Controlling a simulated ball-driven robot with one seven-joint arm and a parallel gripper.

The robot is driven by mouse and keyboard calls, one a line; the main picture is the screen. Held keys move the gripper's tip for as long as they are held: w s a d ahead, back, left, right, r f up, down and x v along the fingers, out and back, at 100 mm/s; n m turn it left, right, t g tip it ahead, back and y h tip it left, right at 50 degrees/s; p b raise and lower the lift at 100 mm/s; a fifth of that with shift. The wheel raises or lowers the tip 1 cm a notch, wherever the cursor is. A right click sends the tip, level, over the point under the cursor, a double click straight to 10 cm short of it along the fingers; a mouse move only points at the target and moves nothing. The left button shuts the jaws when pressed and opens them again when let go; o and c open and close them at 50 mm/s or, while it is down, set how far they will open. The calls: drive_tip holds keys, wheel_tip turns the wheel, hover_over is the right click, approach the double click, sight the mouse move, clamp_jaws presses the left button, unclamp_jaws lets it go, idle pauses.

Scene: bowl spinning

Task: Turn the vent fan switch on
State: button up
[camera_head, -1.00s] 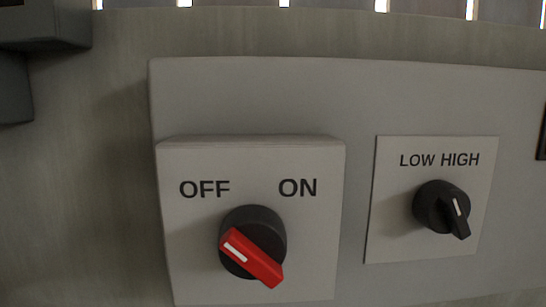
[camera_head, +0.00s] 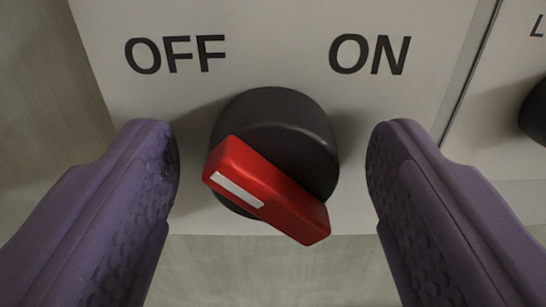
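The vent fan switch (camera_head: 268,190) is a red lever on a round black knob base (camera_head: 285,115). The white mark on the lever points to the upper left, toward the OFF side. The words OFF and ON are printed on the light panel (camera_head: 275,45) above it, OFF on the left and ON on the right. My gripper (camera_head: 273,160) is open, with one purple finger on each side of the knob. A gap shows between each fingertip and the knob, so nothing is held.
Part of a second black knob (camera_head: 535,110) shows at the right edge, on a neighbouring plate with a cut-off label. A greenish-grey wall surface (camera_head: 35,110) lies to the left and below the panel.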

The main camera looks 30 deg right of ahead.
drive_tip(key=c, duration=0.9)
drive_tip(key=shift+c, duration=0.2)
drive_tip(key=shift+m, duration=0.3)
drive_tip(key=m, duration=0.3)
drive_tip(key=shift+d+m, duration=0.1)
drive_tip(key=shift+m, duration=0.2)
drive_tip(key=m, duration=0.4)
drive_tip(key=shift+f+m, duration=0.1)
drive_tip(key=shift+m, duration=0.2)
drive_tip(key=m, duration=0.4)
drive_tip(key=shift+d+m, duration=0.1)
drive_tip(key=shift+m, duration=0.2)
drive_tip(key=shift+f+m, duration=0.2)
drive_tip(key=shift+m, duration=2)
drive_tip(key=o, duration=1)
drive_tip(key=shift+s, duration=0.15)
